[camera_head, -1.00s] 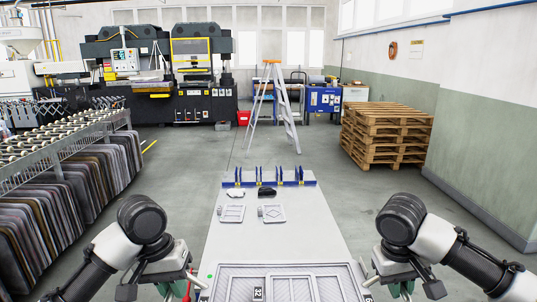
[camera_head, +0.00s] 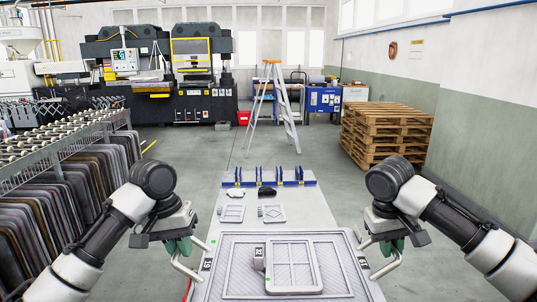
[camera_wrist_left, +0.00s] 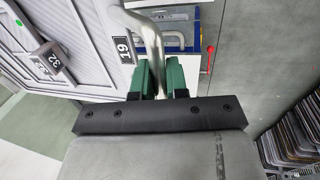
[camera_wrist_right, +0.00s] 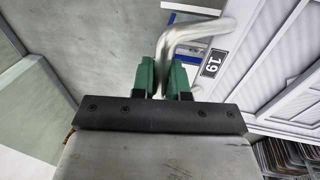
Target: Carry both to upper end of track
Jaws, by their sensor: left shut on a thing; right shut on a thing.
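A wide grey ribbed tray (camera_head: 225,265) with a metal handle on each side lies level across the white table (camera_head: 305,221). A smaller pale framed panel (camera_head: 295,292) rests on the tray, with a dark numbered tag block (camera_head: 259,254) by its left edge. My left gripper (camera_head: 184,247) is shut on the left handle (camera_wrist_left: 152,35), beside a tag reading 19 (camera_wrist_left: 123,49). My right gripper (camera_head: 391,245) is shut on the right handle (camera_wrist_right: 190,38), beside another 19 tag (camera_wrist_right: 211,66). I cannot tell whether the tray touches the table.
At the table's far end stands a blue rail (camera_head: 310,184) with several upright prongs. Before it lie a white piece (camera_head: 236,193), a black piece (camera_head: 267,192) and two small framed plates (camera_head: 232,213). A stepladder (camera_head: 285,110) and pallets (camera_head: 385,135) stand beyond.

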